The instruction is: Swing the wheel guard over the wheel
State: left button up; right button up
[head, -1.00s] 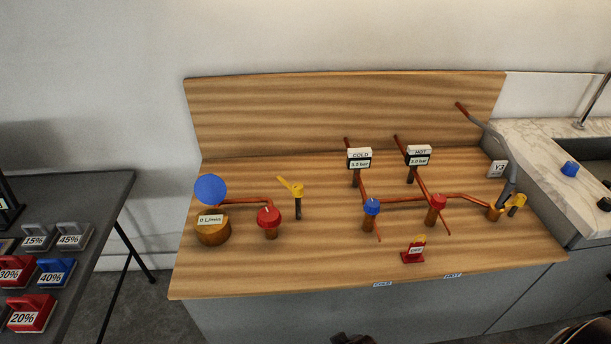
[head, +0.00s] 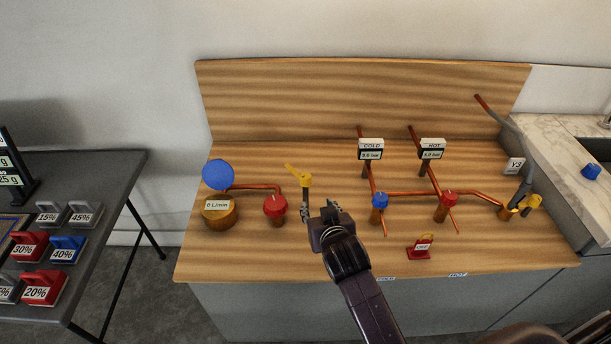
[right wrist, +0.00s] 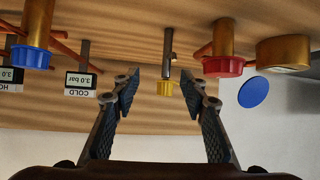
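A flat blue disc (head: 217,175) stands tilted up at the back edge of a brass drum (head: 220,215) labelled 0 L/min, at the left of the wooden counter. They look like the guard and the wheel housing, but nothing labels them so. In the right wrist view the disc (right wrist: 254,92) and drum (right wrist: 284,52) are at the right, upside down. My right gripper (head: 319,208) is open and empty above the counter, right of the drum and the red-capped valve. My left gripper is not in view.
A yellow lever (head: 299,177) on a dark post is just beyond my right gripper. A red-capped valve (head: 275,206) is between it and the drum. Blue (head: 379,201) and red (head: 447,202) valves are to the right. A dark table (head: 110,170) with weights is at the left.

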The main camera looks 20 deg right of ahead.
aim_at(307, 179)
jog(key=shift+t, duration=0.7)
jog(key=w+r, duration=0.1)
jog(key=w, duration=0.1)
jog(key=w+r, duration=0.2)
jog(key=shift+a+r, duration=0.1)
jog(key=shift+a, duration=0.3)
jog(key=shift+w+r, duration=0.1)
jog(key=shift+w, duration=0.3)
jog(key=shift+p+x, duration=0.5)
jog(key=shift+x, duration=3.1)
jog(key=shift+d, duration=0.1)
jog(key=shift+c, duration=0.4)
jog(key=shift+s, duration=0.1)
grip_shut()
